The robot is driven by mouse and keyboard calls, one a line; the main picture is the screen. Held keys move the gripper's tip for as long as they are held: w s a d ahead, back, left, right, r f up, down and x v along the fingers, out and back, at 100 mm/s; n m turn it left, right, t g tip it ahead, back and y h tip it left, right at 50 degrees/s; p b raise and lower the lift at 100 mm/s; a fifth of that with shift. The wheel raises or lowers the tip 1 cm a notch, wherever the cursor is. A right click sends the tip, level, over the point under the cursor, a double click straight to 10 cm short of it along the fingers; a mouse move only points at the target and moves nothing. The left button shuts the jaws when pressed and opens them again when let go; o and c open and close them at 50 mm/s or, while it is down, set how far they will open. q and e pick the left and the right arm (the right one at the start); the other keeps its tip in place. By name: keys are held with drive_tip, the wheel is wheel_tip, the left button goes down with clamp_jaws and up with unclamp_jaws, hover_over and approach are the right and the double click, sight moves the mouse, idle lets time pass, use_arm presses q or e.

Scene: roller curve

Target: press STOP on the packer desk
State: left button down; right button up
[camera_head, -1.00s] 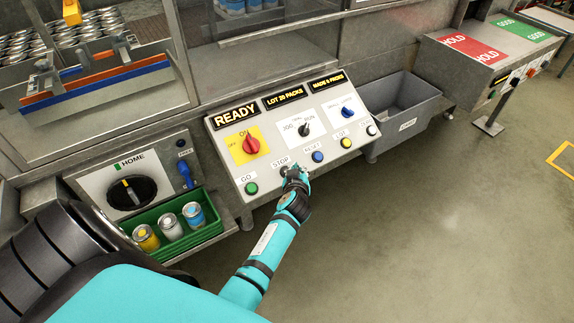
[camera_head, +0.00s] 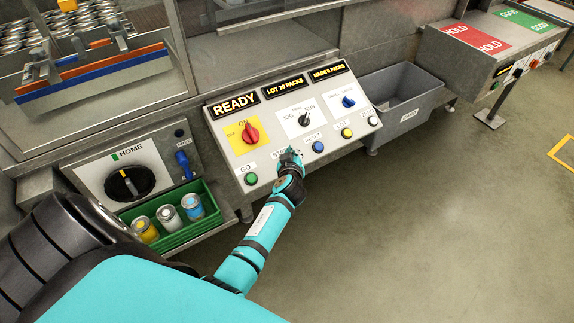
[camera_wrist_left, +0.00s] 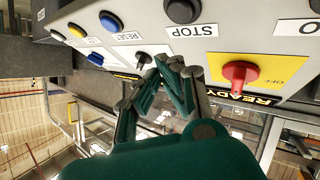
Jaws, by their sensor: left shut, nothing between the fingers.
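The grey packer desk (camera_head: 268,160) has a sloped panel with the READY display (camera_head: 235,105) lit yellow. My left gripper (camera_head: 290,154) is shut and empty at the panel's front, over the STOP label and between the green GO button (camera_head: 251,179) and the blue RESET button (camera_head: 318,146). It hides the STOP button in the head view. In the left wrist view the dark STOP button (camera_wrist_left: 181,10) shows beyond the closed teal fingertips (camera_wrist_left: 172,64), with its STOP label (camera_wrist_left: 192,31) beside it. I cannot tell whether they touch the panel. My right gripper is out of view.
A red knob (camera_head: 250,133) on a yellow plate and two selector knobs sit higher on the panel. A green tray (camera_head: 178,238) with several cans is at left. A grey bin (camera_head: 408,122) stands right of the desk. The floor at right is clear.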

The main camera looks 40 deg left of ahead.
use_arm(q)
drive_tip(key=f+b, duration=0.1)
drive_tip(key=a+f, duration=0.1)
drive_tip(key=f+b, duration=0.1)
drive_tip(key=shift+w+a+f+b, duration=0.25)
drive_tip(key=shift+w+a+b, duration=0.05)
drive_tip(key=shift+w+a, duration=0.1)
drive_tip(key=shift+f, duration=0.1)
idle(1.1)
drive_tip(key=shift+a+f+b, duration=0.1)
drive_tip(key=shift+f+b, duration=0.1)
drive_tip(key=shift+b, duration=0.2)
drive_tip(key=shift+w+a+f, duration=0.1)
drive_tip(key=shift+a+f, duration=0.05)
